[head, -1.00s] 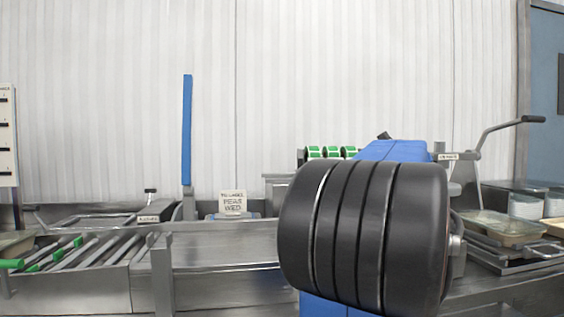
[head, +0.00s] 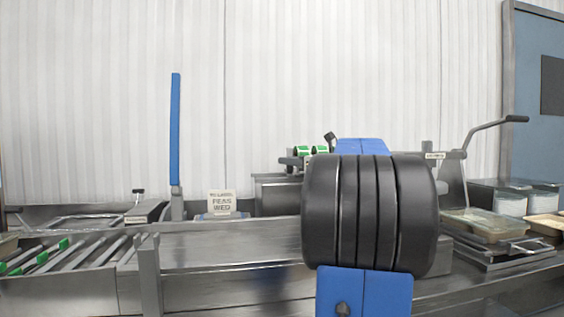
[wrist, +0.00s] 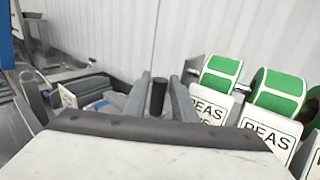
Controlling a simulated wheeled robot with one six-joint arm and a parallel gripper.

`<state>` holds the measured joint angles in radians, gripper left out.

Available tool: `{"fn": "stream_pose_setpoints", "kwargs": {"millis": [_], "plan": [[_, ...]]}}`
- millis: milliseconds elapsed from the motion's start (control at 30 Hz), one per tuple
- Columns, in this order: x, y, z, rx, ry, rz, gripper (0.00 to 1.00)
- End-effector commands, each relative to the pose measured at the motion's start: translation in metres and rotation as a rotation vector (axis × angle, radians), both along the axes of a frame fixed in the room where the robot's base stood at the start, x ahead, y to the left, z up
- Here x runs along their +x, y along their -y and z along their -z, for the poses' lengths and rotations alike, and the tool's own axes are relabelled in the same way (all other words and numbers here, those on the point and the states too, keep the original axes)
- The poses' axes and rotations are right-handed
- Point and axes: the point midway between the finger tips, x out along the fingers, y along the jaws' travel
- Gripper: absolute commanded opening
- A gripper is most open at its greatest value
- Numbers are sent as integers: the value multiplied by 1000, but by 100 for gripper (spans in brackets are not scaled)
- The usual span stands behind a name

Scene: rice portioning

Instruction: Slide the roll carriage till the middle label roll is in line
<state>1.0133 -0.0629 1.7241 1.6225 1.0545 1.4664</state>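The label rolls are green and white, in a row on the carriage. In the wrist view the near roll (wrist: 220,76), the middle roll (wrist: 280,90) and part of a third (wrist: 314,103) stand at the right, above cards reading PEAS. In the head view two rolls show, one at the left (head: 301,151) and one beside it (head: 320,150); my arm hides the rest. My gripper (wrist: 160,80) shows in the wrist view as two grey fingers standing apart. A black upright peg (wrist: 158,96) shows between them; I cannot tell whether they touch it.
A sign reading PEAS (head: 222,202) stands left of my arm. A blue post (head: 175,130) rises behind the steel counter (head: 220,247). Trays of food (head: 488,224) and a lever (head: 490,128) are at the right. The counter's middle is clear.

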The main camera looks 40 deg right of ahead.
Motion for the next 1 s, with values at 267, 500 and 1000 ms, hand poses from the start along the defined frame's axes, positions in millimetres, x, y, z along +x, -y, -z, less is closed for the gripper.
{"fn": "stream_pose_setpoints", "kwargs": {"millis": [267,500,1000], "plan": [[34,-2,1,0,-1,-1,25],[40,-2,0,0,0,0,25],[42,-5,0,0,0,-1,0]]}}
